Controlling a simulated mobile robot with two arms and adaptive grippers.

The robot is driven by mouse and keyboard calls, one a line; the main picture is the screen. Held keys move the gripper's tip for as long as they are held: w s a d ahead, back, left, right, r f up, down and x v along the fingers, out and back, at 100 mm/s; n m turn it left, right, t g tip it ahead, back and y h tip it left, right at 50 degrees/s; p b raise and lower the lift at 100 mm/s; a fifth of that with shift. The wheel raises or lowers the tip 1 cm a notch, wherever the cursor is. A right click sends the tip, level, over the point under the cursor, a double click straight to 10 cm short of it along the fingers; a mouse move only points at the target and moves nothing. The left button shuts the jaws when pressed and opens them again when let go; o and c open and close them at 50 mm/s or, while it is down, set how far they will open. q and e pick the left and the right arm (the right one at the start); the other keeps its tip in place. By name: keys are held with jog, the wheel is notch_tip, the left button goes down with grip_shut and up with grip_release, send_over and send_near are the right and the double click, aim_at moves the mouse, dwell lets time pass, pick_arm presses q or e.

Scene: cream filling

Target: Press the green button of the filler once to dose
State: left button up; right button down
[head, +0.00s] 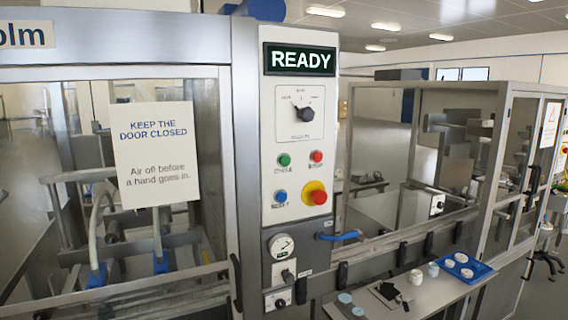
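The filler's white control panel (299,130) stands upright in the middle of the head view. The green button (284,160) is on its left side, below a black selector knob (305,114), with a label beneath it. A red button (316,156) is to its right, and a blue button (280,196) is below it. A red emergency stop on a yellow base (317,195) is at lower right. The display (299,59) above reads READY. Nothing covers the green button. I see neither of my grippers in this view.
A glazed door with a sign (155,153) to keep it closed is on the left. Below the panel are a gauge (281,246) and a blue-handled valve (340,236). At lower right, a bench holds a blue tray (487,273) and small jars. A dark object (543,264) beyond is unclear.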

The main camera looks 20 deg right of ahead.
pick_arm(q)
jog(key=shift+a, duration=0.3)
